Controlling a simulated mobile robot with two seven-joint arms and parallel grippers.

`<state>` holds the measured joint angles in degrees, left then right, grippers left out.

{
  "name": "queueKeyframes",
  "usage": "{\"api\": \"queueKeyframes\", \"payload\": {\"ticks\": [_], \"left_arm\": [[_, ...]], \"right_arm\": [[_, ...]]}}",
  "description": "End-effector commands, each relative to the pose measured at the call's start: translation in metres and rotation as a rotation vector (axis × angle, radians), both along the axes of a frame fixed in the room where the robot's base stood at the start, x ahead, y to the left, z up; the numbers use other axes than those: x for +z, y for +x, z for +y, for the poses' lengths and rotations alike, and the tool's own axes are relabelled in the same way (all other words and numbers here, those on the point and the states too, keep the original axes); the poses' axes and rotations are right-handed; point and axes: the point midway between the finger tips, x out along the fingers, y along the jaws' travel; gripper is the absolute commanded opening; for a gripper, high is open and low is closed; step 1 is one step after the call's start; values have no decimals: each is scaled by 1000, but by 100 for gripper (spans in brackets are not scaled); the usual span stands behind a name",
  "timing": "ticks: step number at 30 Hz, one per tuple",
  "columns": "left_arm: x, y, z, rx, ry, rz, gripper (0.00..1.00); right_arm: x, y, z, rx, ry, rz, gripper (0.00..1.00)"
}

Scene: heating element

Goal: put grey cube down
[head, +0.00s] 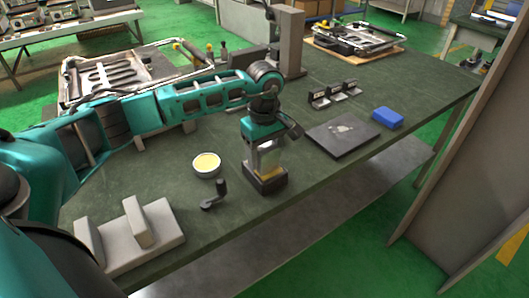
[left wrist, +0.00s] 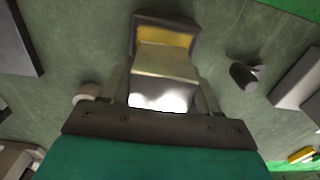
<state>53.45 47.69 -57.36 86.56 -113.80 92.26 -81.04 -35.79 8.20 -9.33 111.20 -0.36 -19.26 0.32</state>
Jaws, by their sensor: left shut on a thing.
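My left gripper (head: 266,158) points down over the worktable and is shut on a shiny grey metal block, the grey cube (head: 269,157). The grey cube also shows between the fingers in the left wrist view (left wrist: 165,62). Directly below it stands a dark, open-topped square holder (head: 266,185) with a yellow inside, which also shows in the left wrist view (left wrist: 136,32). The cube's lower end is at or just over the holder's opening; I cannot tell whether it touches the bottom. My right gripper is not in view.
A black plate (head: 335,142) and a blue block (head: 387,118) lie to the right. Pale grey blocks (head: 130,238) lie at the near left. The table edge runs close in front.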

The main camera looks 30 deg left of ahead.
Motion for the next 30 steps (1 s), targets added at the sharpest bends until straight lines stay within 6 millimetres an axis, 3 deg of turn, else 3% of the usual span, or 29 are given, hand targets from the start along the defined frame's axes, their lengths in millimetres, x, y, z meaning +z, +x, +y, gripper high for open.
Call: {"api": "queueKeyframes", "payload": {"ticks": [8, 9, 16, 25, 30], "left_arm": [[-3, 1, 0, 0, -1, -4, 11], [-2, 0, 0, 0, 1, -1, 65], [-2, 0, 0, 0, 1, -1, 86], [2, 0, 0, 0, 1, -1, 86], [24, 1, 0, 0, 0, -5, 86]], "right_arm": [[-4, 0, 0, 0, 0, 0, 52], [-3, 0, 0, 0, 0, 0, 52], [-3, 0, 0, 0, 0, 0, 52], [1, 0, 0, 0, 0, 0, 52], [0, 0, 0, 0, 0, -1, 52]]}}
